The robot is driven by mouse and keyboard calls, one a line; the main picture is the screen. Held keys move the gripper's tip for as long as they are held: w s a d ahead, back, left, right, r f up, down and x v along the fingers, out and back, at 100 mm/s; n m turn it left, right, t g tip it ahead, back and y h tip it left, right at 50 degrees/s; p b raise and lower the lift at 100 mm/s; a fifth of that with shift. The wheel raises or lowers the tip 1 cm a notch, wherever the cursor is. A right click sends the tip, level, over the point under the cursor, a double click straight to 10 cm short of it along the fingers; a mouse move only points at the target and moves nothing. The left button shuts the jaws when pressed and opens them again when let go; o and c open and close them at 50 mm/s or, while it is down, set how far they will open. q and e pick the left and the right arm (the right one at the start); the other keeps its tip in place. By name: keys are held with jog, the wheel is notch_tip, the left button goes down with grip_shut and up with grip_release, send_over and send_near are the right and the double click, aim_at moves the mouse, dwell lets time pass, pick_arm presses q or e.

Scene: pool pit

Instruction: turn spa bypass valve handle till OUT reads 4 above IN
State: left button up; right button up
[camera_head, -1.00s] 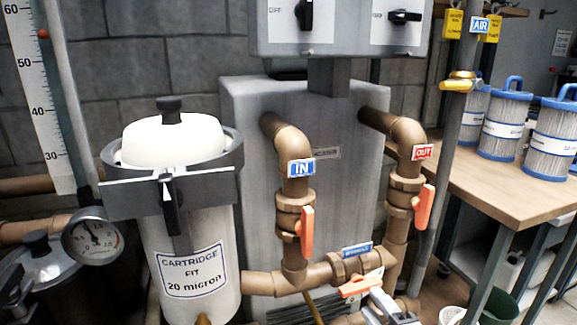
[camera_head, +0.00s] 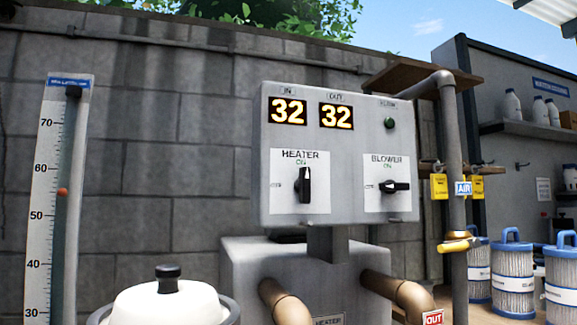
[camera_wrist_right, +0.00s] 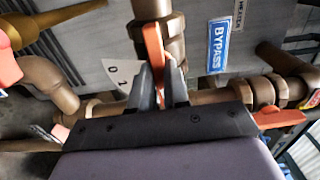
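In the head view the IN display (camera_head: 288,111) reads 32 and the OUT display (camera_head: 336,116) reads 32. In the right wrist view the orange bypass valve handle (camera_wrist_right: 154,45) runs down between the two fingers of my right gripper (camera_wrist_right: 160,80). The fingers look closed around it, one on each side. The blue BYPASS label (camera_wrist_right: 218,46) is right of the handle. A white plate marked 0 and 1 (camera_wrist_right: 121,75) lies left of the fingers, partly covered. The right gripper is outside the head view. My left gripper is in neither view.
The heater switch (camera_head: 304,186) stands upright toward ON; the blower switch (camera_head: 395,187) lies sideways. Other orange handles (camera_wrist_right: 279,117) and pipes (camera_wrist_right: 50,84) lie close around the right gripper. The white filter lid (camera_head: 165,302) and brown pipes (camera_head: 395,291) are at the bottom of the head view.

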grip_shut()
jog(key=m+p, duration=0.1)
jog(key=m, duration=0.3)
jog(key=shift+m, duration=0.3)
jog(key=o, duration=0.9)
grip_release()
jog(key=shift+c, duration=0.2)
jog(key=p+v, duration=0.3)
jog(key=v, duration=0.4)
